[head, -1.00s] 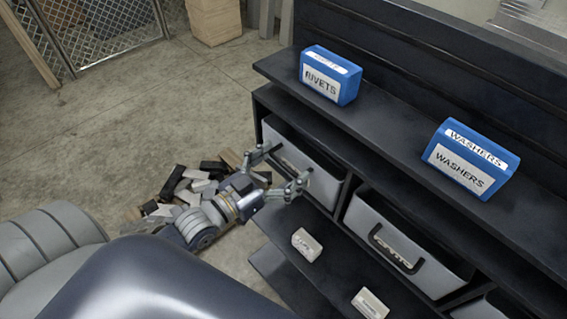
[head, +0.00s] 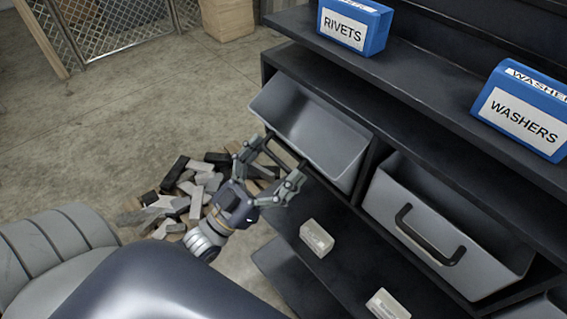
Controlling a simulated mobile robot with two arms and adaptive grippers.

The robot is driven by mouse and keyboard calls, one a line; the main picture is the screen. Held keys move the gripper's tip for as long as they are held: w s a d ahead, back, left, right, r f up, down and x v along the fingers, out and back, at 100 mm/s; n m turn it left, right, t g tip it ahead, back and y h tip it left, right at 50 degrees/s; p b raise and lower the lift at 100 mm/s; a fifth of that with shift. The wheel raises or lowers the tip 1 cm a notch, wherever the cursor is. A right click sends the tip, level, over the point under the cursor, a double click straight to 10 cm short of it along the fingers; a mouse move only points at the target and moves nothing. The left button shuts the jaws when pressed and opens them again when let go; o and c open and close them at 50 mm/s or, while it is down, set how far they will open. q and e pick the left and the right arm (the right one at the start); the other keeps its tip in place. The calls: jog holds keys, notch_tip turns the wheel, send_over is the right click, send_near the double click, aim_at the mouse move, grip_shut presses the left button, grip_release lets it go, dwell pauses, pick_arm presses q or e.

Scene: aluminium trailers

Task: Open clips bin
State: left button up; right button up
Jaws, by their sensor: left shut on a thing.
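A grey bin (head: 318,128) sits in the left bay of the dark shelf unit. It is tilted outward, and its inside shows from above. My left gripper (head: 274,168) is at the lower front of this bin, shut on its dark handle (head: 284,153). Part of the handle is hidden by the fingers. A second grey bin (head: 480,262) with a black handle (head: 428,236) sits in the bay to the right. I cannot read a clips label on either bin. My right gripper is not in view.
Blue RIVETS (head: 352,28) and WASHERS (head: 522,112) boxes stand on the upper shelf (head: 420,92). Two small pale boxes (head: 316,238) lie on the lower shelf. Several loose blocks (head: 190,190) are piled on the floor behind my gripper. Open floor lies to the left.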

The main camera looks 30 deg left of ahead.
pick_arm(q)
jog(key=shift+s+f, duration=0.15)
jog(key=shift+f, duration=0.5)
jog(key=shift+s+f, duration=0.25)
jog(key=shift+f, duration=0.6)
jog(key=shift+o, duration=0.4)
jog(key=shift+s+a+f, duration=0.3)
jog(key=shift+s, duration=0.2)
jog(key=shift+s+f, duration=0.1)
jog(key=shift+f, duration=0.2)
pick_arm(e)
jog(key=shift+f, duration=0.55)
pick_arm(q)
jog(key=o, duration=1.2)
jog(key=shift+r, duration=0.1)
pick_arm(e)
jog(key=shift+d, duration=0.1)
